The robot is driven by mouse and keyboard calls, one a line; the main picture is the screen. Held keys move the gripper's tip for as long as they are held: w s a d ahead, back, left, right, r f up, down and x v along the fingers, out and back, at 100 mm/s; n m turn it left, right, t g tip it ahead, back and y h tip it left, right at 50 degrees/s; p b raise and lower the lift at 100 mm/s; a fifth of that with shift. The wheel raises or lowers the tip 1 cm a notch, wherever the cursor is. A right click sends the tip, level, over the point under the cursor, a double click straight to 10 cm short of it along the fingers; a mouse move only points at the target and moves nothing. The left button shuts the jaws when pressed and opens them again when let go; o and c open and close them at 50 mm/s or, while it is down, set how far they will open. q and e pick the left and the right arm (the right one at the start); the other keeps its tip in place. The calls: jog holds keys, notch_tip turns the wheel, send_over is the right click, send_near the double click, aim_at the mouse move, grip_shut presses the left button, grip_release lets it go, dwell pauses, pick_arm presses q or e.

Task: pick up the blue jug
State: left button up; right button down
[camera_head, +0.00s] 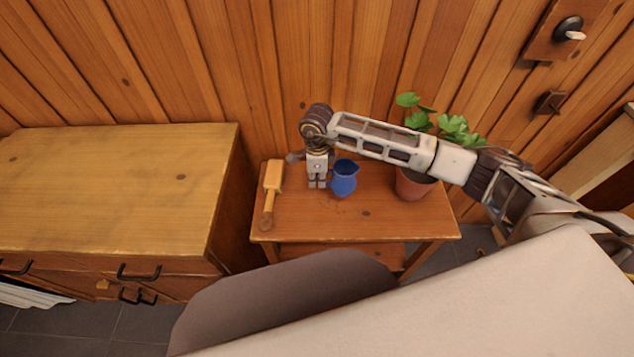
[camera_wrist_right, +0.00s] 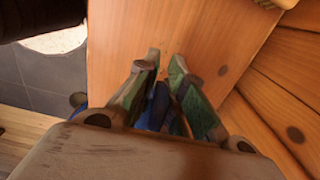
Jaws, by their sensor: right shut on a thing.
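The blue jug (camera_head: 343,180) is upright at the small side table (camera_head: 390,222) in the head view. My right gripper (camera_head: 317,184) points down at the jug's left side, by its handle. In the right wrist view the fingers of my right gripper (camera_wrist_right: 167,62) are shut on the blue jug (camera_wrist_right: 156,108), and the palm hides most of it. I cannot tell whether the jug's base touches the tabletop. My left gripper is not in view.
A wooden mallet (camera_head: 272,186) lies left of the jug. A potted plant (camera_head: 413,186) stands to its right, under my right forearm. A wooden cabinet (camera_head: 110,190) stands on the left, and a plank wall (camera_head: 270,70) rises behind. The table's front strip is clear.

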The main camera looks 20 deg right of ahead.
jog(key=shift+r, duration=1.15)
jog(key=shift+r, duration=0.15)
